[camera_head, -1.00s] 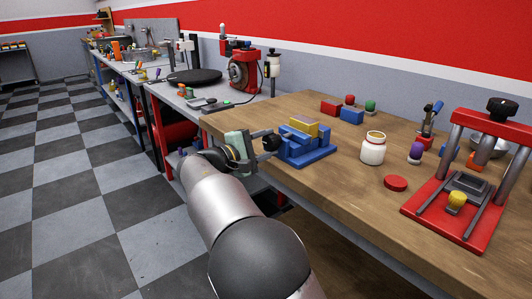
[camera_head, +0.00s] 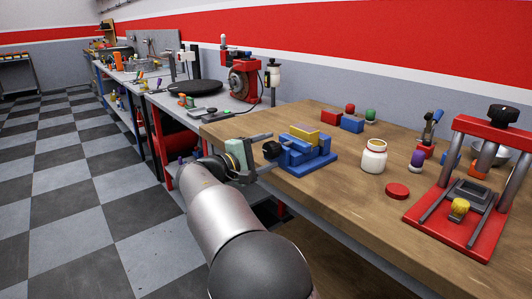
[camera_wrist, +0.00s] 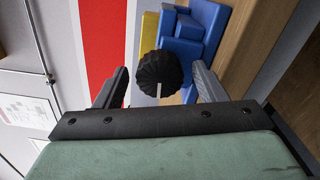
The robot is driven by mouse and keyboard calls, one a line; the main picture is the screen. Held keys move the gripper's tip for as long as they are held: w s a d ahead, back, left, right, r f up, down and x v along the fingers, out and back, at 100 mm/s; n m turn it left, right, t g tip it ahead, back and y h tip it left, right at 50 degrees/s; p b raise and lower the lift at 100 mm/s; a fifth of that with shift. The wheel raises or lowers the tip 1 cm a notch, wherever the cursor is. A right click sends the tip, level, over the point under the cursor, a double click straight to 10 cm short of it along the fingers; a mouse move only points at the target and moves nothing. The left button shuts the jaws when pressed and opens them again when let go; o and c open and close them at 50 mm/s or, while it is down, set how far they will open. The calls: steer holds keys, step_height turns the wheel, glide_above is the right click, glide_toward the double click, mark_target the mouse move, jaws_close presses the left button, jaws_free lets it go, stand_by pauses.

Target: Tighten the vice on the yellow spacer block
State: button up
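The blue vice (camera_head: 312,160) stands at the near left edge of the wooden bench. The yellow spacer block (camera_head: 306,133) sits in it between the jaws; it also shows in the wrist view (camera_wrist: 149,30). The vice's black ribbed knob (camera_head: 271,150) faces my gripper. My gripper (camera_head: 271,150) is open, with its fingers apart at the knob. In the wrist view the knob (camera_wrist: 160,72) appears between the two fingers, with a visible gap on each side. A white mark shows on the knob. I cannot tell whether the jaws press on the block.
A white jar (camera_head: 374,158), a red disc (camera_head: 397,191) and a red press (camera_head: 458,213) stand to the right on the bench. Red and blue blocks (camera_head: 352,125) lie behind the vice. Floor lies open to the left of the bench.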

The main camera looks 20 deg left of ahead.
steer(key=shift+s+a, duration=0.1)
steer(key=p+v, duration=0.1)
steer(key=v, duration=1.6)
steer(key=shift+p, duration=0.4)
